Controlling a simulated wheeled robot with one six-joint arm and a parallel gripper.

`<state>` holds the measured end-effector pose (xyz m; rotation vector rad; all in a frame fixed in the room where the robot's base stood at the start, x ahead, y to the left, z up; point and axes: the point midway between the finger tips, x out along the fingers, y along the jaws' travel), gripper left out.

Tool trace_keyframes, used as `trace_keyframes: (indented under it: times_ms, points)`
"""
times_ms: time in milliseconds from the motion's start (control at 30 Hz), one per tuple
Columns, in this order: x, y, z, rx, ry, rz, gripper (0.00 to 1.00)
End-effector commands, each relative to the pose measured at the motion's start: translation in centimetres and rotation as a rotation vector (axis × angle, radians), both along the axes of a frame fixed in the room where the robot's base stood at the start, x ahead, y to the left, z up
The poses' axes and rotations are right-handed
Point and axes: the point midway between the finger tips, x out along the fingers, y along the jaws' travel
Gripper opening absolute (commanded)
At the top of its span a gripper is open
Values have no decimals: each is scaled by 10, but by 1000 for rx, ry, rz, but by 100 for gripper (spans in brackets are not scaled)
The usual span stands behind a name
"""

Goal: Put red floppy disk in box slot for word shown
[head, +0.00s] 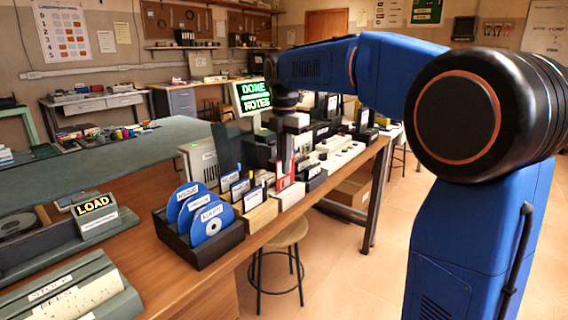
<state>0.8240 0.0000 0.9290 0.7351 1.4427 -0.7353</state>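A red floppy disk (285,183), partly hidden, is upright among a row of small labelled boxes on the wooden table. My gripper (287,168) points down directly above it, at or very near its top edge. The fingers are small and dark, and I cannot tell whether they grip the disk or how deep the disk sits in a slot. Light boxes (261,217) with upright disks and label cards run back along the table; their words are too small to read. A screen (253,96) behind shows green text, apparently "DONE" and "NOTES".
A dark rack (208,247) with several blue discs stands at the table's front edge. A "LOAD" sign (96,213) and a grey-green device (70,292) are at left. A stool (288,238) stands below. My blue arm spans the upper right.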

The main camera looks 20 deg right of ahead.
Motion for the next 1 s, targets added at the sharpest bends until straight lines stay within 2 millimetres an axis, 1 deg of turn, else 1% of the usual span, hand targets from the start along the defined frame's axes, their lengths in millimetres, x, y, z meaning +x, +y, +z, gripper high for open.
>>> trace_keyframes:
  times_ms: [367,1000]
  points:
    - [0,0,-4,-1,1,0,0]
    - [0,0,-27,-1,1,0,0]
